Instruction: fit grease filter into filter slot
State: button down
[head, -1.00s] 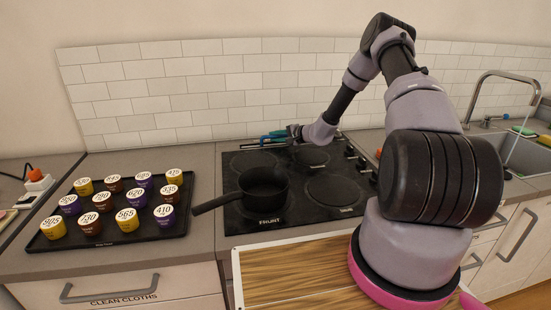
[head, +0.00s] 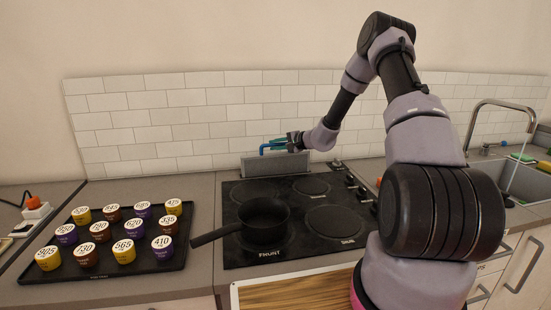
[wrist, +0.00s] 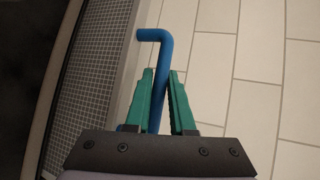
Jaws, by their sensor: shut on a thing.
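The grease filter (head: 275,164) shows in the head view as a grey upright panel behind the cooktop, below my gripper. In the wrist view, a grey mesh panel in a plain frame (wrist: 90,75) fills the left side. A bent blue handle (wrist: 166,55) passes between the green fingers of my gripper (wrist: 160,73), which is shut on it. In the head view my gripper (head: 283,144) is just above the panel, close to the tiled wall. I cannot make out the filter slot, nor whether the panel's lower edge touches anything.
A black pan (head: 262,220) stands on the front left of the black cooktop (head: 300,238). A tray (head: 150,262) of numbered cups lies on the left counter. The tiled wall (head: 200,125) is close behind my gripper. A sink (head: 525,180) is at right.

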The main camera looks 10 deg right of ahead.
notch_tip(320, 180, up, 8)
jog(key=shift+f+m+t, duration=0.3)
jog(key=shift+f+m, duration=0.5)
jog(key=shift+f, duration=0.75)
jog(key=shift+d, duration=0.1)
